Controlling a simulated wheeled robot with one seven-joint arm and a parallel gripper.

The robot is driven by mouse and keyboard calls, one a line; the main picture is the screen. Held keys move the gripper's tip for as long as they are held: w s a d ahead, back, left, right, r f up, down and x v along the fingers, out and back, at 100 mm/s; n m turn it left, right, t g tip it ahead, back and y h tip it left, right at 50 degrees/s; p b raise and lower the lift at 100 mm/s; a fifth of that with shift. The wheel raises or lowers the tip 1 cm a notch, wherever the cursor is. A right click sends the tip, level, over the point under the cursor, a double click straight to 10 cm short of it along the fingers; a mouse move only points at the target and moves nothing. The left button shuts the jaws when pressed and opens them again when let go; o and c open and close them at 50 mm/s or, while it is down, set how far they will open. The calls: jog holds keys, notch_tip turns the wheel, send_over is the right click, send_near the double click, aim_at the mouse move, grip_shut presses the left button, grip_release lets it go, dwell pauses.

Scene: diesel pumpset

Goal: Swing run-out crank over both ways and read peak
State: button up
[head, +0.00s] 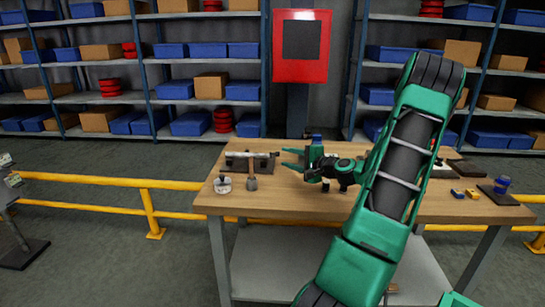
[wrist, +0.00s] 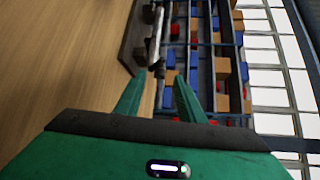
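A small fixture (head: 240,154) with a light shaft lying across dark supports stands at the left of the workbench. A short arm with a dark knob end (head: 252,184) stands out in front of it, perhaps the crank. A small round pale item (head: 223,185), perhaps the dial gauge, sits left of it; its reading is too small to tell. My gripper (head: 285,158) is open and empty, just right of the fixture, fingers pointing left. In the wrist view, my gripper (wrist: 161,79) has its fingers apart, with a grey metal rod (wrist: 156,35) of the fixture beyond the fingertips.
The wooden workbench (head: 290,200) carries a blue-capped item (head: 317,139) behind my gripper. A red-framed panel (head: 301,45) stands behind. Yellow rails (head: 110,181) run beside the bench.

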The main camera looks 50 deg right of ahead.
aim_at(277, 154)
jog(key=w, duration=0.2)
jog(key=w+f, duration=0.1)
jog(key=w, duration=0.1)
jog(key=w+d, duration=0.1)
jog(key=w, duration=0.2)
jog(key=shift+f, duration=0.15)
jog(key=shift+s, duration=0.1)
grip_shut()
